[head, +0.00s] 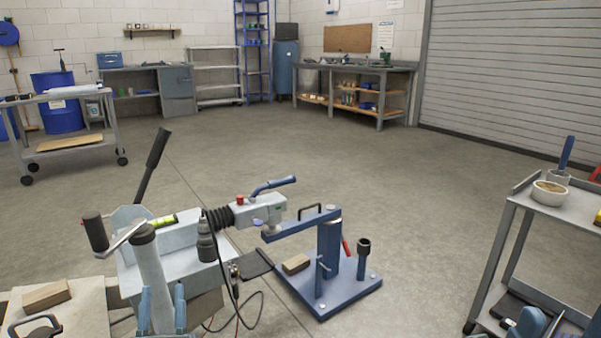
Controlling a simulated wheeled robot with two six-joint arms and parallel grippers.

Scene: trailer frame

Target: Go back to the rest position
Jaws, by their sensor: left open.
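My left gripper (162,311) shows at the bottom of the head view, left of centre. Its two blue fingers point up and stand apart, with nothing held between them. Behind the fingers rises a pale grey tube (150,265) of the trailer frame; I cannot tell whether they touch it. The grey trailer drawbar (177,237) carries a black lever and a coupling head (257,208) with a blue handle.
A blue stand (329,262) on a base plate is right of the coupling. A wooden block (47,297) lies at lower left. Dark cables hang beside the drawbar. The floor beyond is clear.

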